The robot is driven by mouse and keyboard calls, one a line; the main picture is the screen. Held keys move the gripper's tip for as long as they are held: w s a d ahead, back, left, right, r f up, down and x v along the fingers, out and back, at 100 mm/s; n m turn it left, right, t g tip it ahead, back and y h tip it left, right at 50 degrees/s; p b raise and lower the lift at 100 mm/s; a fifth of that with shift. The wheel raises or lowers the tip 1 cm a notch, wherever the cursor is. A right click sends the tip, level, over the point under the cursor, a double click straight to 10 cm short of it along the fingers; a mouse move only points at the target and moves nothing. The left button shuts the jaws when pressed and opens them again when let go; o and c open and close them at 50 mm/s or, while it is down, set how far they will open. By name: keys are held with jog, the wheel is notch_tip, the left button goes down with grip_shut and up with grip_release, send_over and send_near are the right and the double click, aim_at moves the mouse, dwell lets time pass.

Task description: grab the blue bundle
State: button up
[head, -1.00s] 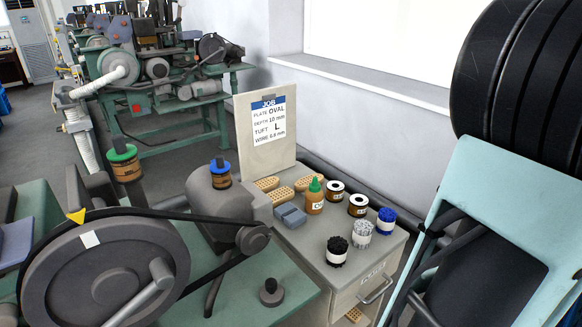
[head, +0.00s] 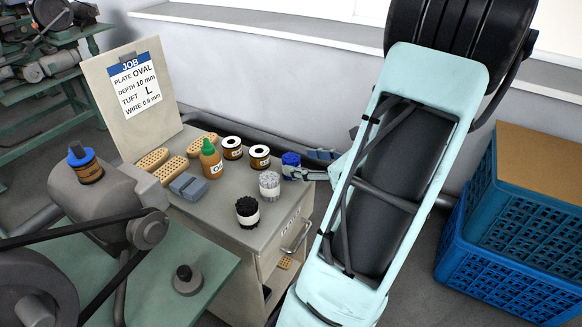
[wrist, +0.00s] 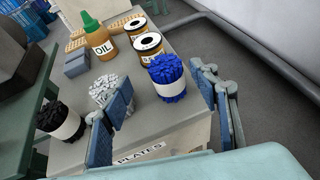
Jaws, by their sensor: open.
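The blue bundle (head: 290,159), blue bristles with a white band, stands upright near the right edge of the grey cabinet top (head: 225,215). It shows more fully in the wrist view (wrist: 168,80). My gripper (head: 307,165) is open at the cabinet's right edge, close to the bundle. In the wrist view my gripper (wrist: 163,92) has one finger left and one right of the blue bundle, which appears just ahead between the tips. I cannot tell whether either finger touches it. The left finger partly covers the white-grey bundle (wrist: 102,90).
The grey bundle (head: 269,183) and black bundle (head: 247,211) stand close by on the cabinet. Two wire spools (head: 259,157), the oil bottle (head: 211,160) and brush blocks stand behind. Blue crates (head: 520,210) are at the right. A machine (head: 110,205) is at the left.

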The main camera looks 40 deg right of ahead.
aim_at(293, 158)
jog(key=x, duration=0.4)
jog(key=b+x, duration=0.1)
jog(key=x, duration=0.1)
jog(key=shift+d, duration=0.35)
jog(key=c, duration=1.3)
jog(key=shift+r, duration=0.2)
